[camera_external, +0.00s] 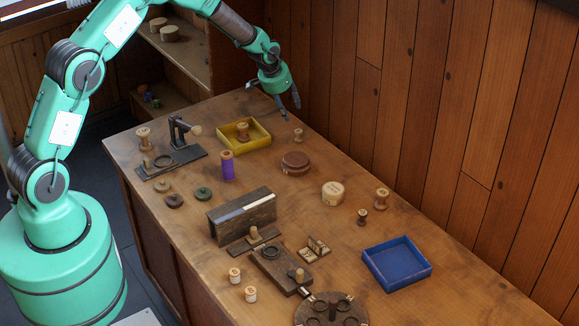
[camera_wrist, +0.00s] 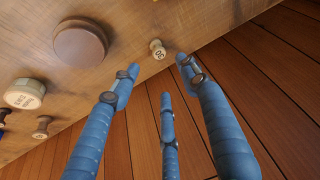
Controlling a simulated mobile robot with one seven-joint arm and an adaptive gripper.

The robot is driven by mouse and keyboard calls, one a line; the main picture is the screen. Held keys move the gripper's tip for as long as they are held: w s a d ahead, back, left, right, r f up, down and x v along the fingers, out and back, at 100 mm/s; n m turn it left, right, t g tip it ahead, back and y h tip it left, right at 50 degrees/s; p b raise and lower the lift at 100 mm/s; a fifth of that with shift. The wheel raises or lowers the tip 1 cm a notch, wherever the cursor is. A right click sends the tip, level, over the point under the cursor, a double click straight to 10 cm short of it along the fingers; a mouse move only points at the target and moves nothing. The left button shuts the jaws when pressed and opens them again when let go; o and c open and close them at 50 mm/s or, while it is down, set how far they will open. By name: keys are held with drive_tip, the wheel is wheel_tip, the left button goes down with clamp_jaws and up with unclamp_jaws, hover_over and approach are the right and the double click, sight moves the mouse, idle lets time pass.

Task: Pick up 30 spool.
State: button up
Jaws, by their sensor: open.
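The 30 spool (camera_wrist: 157,49) is a small pale wooden spool marked "30" on its end. In the wrist view it shows at the upper middle, just beyond my fingertips and apart from them. In the external view a small spool (camera_external: 298,135) stands near the wall side of the table, right of the yellow tray. My gripper (camera_external: 288,108) is above the table's far end, up and left of that spool, with its fingers pointing down. In the wrist view my gripper (camera_wrist: 157,78) has its blue fingers spread and holds nothing.
A round brown lidded box (camera_external: 295,163) is the nearest neighbour of the spool; it also shows in the wrist view (camera_wrist: 80,43). A yellow tray (camera_external: 262,144) holds a spool. A cream round box (camera_external: 333,194) and a blue tray (camera_external: 397,264) lie farther off. The plank wall (camera_external: 400,110) borders the table.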

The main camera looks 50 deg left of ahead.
hover_over(298, 131)
drive_tip(key=s, duration=0.3)
wheel_tip(298, 131, down, 7)
drive_tip(key=shift+w+d, duration=0.15)
drive_tip(key=shift+w, duration=0.1)
drive_tip(key=shift+d+p+x, duration=0.2)
drive_tip(key=shift+p+x, duration=0.1)
drive_tip(key=shift+x, duration=2.2)
drive_tip(key=shift+w, duration=0.15)
drive_tip(key=c, duration=0.9)
